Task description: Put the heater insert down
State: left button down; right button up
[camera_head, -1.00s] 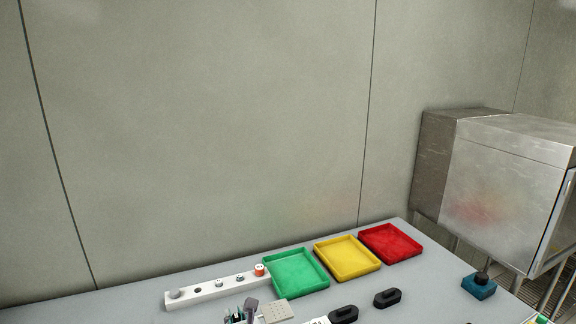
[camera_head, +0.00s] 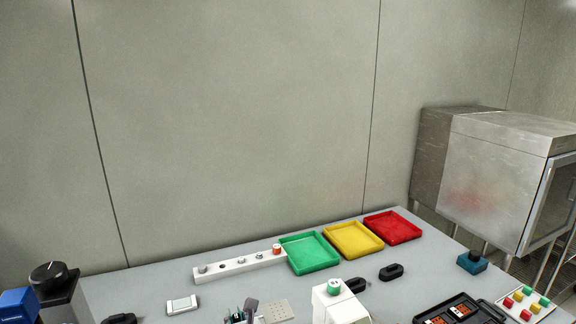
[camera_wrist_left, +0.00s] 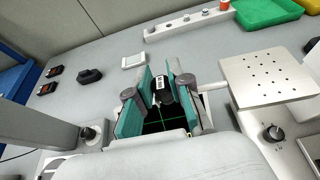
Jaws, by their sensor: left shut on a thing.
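The heater insert, a pale square plate with rows of small holes (camera_wrist_left: 268,80), is at the right in the left wrist view. It also shows at the bottom of the head view (camera_head: 277,311), beside the gripper. My left gripper (camera_wrist_left: 160,88) has teal fingers shut at the insert's side. A short bar runs from the fingers toward the plate. A dark piece with a white label shows between the fingers. In the head view the gripper (camera_head: 240,315) is cut by the bottom edge. I cannot tell the plate's height above what is below. My right gripper is not in view.
Green (camera_head: 310,253), yellow (camera_head: 353,240) and red (camera_head: 392,226) trays stand at the back, beside a white holed bar (camera_head: 235,265). A white machine (camera_head: 338,303) with a green-topped spool stands right of the insert. A knob (camera_wrist_left: 272,132) shows below the insert.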

pick_arm(q)
jog(key=s+a+f+m+h+b, duration=0.1)
jog(key=s+a+m+h+b, duration=0.1)
jog(key=s+b, duration=0.3)
jog(key=s+a+f+m+h+b, duration=0.1)
jog(key=s+a+b, duration=0.4)
jog(key=s, duration=0.5)
jog(key=shift+s+m+t+h, duration=0.2)
jog(key=shift+m+t+h, duration=0.2)
jog(key=shift+m+h, duration=0.6)
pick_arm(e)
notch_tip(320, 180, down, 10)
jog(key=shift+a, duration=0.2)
pick_arm(q)
jog(key=shift+s+f, duration=0.1)
jog(key=shift+f, duration=0.05)
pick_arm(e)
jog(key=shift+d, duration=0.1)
